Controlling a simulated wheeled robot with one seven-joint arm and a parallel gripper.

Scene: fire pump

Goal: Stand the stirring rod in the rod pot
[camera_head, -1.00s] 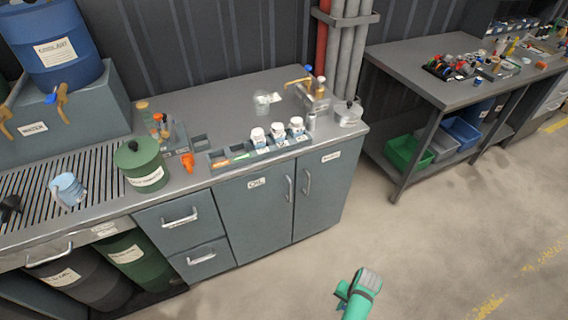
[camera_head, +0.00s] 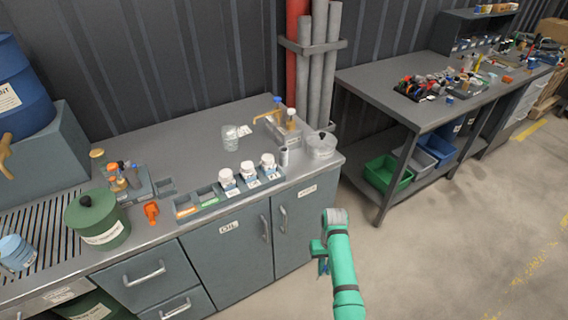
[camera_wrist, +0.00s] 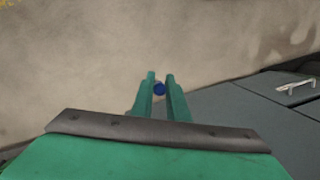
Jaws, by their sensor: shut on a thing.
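My gripper (camera_wrist: 160,78) is shut on a thin thing seen end-on, with a round blue end (camera_wrist: 159,89) between the green fingers in the wrist view. I take it for the stirring rod; most of its length is hidden. In the head view my gripper (camera_head: 319,250) is in front of the cabinet's right end, over the floor side, clear of the worktop. A small grey metal cylinder (camera_head: 284,157) stands upright on the worktop near the right front edge. It may be the rod pot, but I cannot tell for sure.
Beside the cylinder are a clear lidded dish (camera_head: 321,146), three white-capped jars (camera_head: 247,172) in a grey rack and a bottle stand (camera_head: 278,126). A glass beaker (camera_head: 230,138) stands behind. A green canister (camera_head: 97,218) is at left. The middle worktop is clear.

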